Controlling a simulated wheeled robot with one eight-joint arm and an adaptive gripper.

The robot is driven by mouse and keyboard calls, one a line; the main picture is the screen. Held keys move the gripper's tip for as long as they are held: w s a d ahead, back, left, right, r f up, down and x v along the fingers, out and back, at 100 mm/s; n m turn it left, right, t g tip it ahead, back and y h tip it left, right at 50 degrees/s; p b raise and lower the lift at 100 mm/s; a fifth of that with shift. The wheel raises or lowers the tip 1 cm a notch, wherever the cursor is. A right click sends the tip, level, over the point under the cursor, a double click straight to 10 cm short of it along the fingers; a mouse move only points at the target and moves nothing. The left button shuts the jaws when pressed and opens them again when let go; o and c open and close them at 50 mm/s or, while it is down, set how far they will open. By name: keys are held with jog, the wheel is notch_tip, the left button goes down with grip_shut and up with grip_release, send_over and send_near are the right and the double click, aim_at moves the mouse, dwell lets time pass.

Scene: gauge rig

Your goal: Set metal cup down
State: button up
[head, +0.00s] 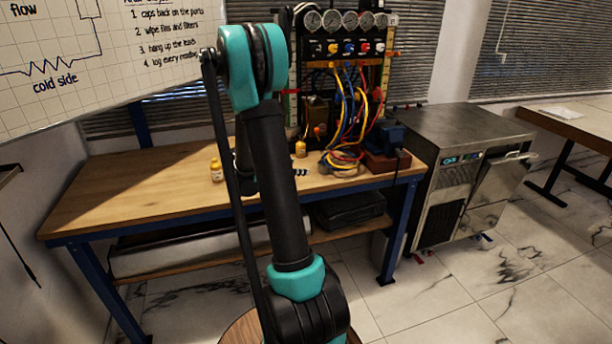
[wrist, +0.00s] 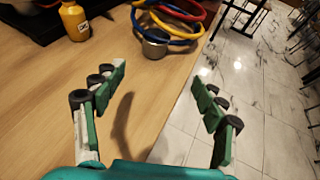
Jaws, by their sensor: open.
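The metal cup (wrist: 155,46) is a small grey cylinder on the wooden bench top, at the top middle of the wrist view. Coloured hoses loop over and beside it, and part of it is hidden by them.
Red, blue and yellow hoses (head: 345,155) hang from the gauge rig (head: 348,48) onto the bench (head: 130,190). Orange bottles (head: 216,171) stand nearby; one is in the wrist view (wrist: 74,22). The bench edge drops to marble floor (wrist: 240,80). A steel machine (head: 460,130) stands right.

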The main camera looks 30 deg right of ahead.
aim_at(321, 167)
jog(key=shift+w, duration=0.15)
jog(key=shift+d+f, duration=0.2)
jog(key=shift+d, duration=0.1)
jog(key=x, duration=1.1)
jog(key=shift+w+d+r, duration=0.1)
jog(key=shift+w, duration=0.1)
jog(key=x, duration=0.5)
jog(key=shift+w+d+r, duration=0.1)
jog(key=shift+w+r, duration=0.05)
jog(key=shift+w, duration=0.2)
jog(key=c, duration=1.4)
